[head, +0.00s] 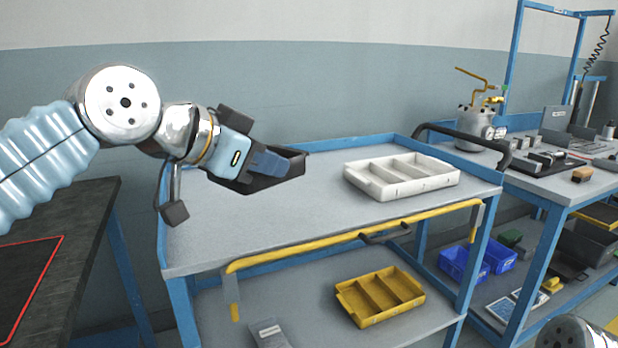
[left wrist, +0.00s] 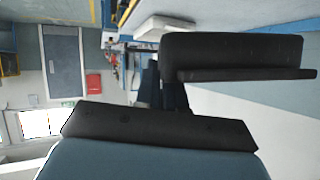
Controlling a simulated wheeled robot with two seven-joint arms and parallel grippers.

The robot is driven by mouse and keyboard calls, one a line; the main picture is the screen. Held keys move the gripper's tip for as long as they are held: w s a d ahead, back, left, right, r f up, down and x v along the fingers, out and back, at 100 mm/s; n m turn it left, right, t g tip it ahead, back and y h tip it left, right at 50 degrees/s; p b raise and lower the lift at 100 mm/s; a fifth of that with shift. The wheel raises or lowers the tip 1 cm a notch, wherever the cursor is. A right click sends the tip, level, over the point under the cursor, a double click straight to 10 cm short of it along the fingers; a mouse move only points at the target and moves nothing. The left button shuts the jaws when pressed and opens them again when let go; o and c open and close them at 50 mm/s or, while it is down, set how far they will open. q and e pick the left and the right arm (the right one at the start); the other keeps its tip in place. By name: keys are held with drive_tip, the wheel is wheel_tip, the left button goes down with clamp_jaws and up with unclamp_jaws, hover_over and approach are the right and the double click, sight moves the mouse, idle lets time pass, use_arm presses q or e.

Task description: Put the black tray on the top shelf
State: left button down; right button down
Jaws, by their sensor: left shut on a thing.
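The black tray (head: 290,174) is held by my left gripper (head: 266,163), which is shut on its near left wall. The tray hangs over the back left part of the cart's top shelf (head: 285,222); I cannot tell how large the gap beneath it is. The gripper hides the tray's left end. In the left wrist view the dark tray (left wrist: 235,55) sits at the ends of the fingers (left wrist: 172,92). My right gripper is out of view.
A white divided tray (head: 400,187) stands on the top shelf's right side. A yellow divided tray (head: 381,297) is on the lower shelf. A yellow rail (head: 340,238) runs along the front. The shelf's middle and front left are clear. A dark table (head: 75,225) stands left.

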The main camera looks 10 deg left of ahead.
use_arm(q)
drive_tip(key=w+f, duration=0.1)
drive_tip(key=w, duration=0.1)
drive_tip(key=w+a+f, duration=0.1)
drive_tip(key=w, duration=0.2)
drive_tip(key=w+a+f, duration=0.1)
drive_tip(key=w, duration=0.1)
drive_tip(key=shift+w+a+f, duration=0.15)
drive_tip(key=shift+w+f, duration=0.1)
drive_tip(key=w+f, duration=0.2)
drive_tip(key=w+a+f, duration=0.1)
drive_tip(key=w+f, duration=0.1)
drive_tip(key=f, duration=0.1)
drive_tip(key=shift+w+a, duration=0.1)
drive_tip(key=shift+a, duration=0.05)
drive_tip(key=shift+w+f, duration=0.15)
drive_tip(key=shift+f, duration=0.1)
drive_tip(key=shift+w+a+f, duration=0.1)
drive_tip(key=shift+w+f, duration=0.05)
drive_tip(key=shift+f, duration=0.8)
drive_tip(key=shift+w+a+f, duration=0.1)
drive_tip(key=shift+w+f, duration=0.05)
drive_tip(key=shift+f, duration=0.75)
drive_tip(key=c, duration=1.2)
unclamp_jaws()
drive_tip(key=shift+c, duration=0.2)
drive_tip(key=b+v, duration=0.1)
drive_tip(key=v, duration=1.1)
drive_tip(key=shift+d, duration=0.1)
